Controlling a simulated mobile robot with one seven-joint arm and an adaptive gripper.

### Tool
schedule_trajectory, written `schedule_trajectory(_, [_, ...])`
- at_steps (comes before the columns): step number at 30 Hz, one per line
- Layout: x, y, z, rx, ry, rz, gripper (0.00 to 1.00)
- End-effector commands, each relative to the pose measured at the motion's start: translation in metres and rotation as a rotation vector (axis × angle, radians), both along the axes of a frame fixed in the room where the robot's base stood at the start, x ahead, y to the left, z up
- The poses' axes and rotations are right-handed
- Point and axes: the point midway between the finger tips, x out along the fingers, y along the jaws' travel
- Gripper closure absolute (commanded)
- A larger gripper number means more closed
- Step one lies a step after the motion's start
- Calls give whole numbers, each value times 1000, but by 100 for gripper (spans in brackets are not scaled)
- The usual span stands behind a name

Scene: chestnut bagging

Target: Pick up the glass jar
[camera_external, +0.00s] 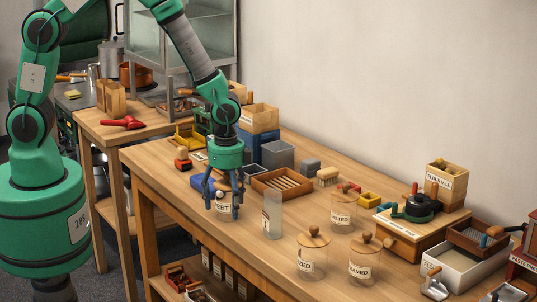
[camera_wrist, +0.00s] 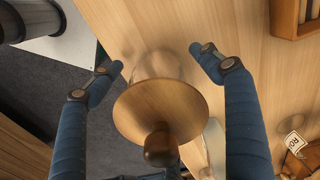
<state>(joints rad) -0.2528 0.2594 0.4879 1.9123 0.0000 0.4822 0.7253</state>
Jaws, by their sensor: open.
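A glass jar with a round wooden lid and a label ending in "EET" (camera_external: 224,211) stands near the front edge of the wooden table. My gripper (camera_external: 223,203) is open and pointing down over it, with fingers on both sides of the jar. In the wrist view the jar's wooden lid (camera_wrist: 170,105) and knob lie between the blue fingers of my gripper (camera_wrist: 157,66). Clear gaps show on both sides of the lid. The jar's glass body is mostly hidden under the lid in the wrist view.
A tall clear glass (camera_external: 272,215) stands close to the jar's right. More lidded jars stand farther right: one "ZED" (camera_external: 312,264), one "AMED" (camera_external: 362,267), one "STED" (camera_external: 343,215). A slatted wooden tray (camera_external: 283,184) and grey bin (camera_external: 278,155) are behind.

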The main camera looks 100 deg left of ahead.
Motion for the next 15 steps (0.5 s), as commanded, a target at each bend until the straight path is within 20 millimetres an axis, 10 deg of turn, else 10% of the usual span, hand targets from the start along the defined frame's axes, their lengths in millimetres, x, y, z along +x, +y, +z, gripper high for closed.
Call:
schedule_trajectory(6, [0, 0, 0, 0, 0, 0, 24])
schedule_trajectory(15, [0, 0, 0, 0, 0, 0, 84])
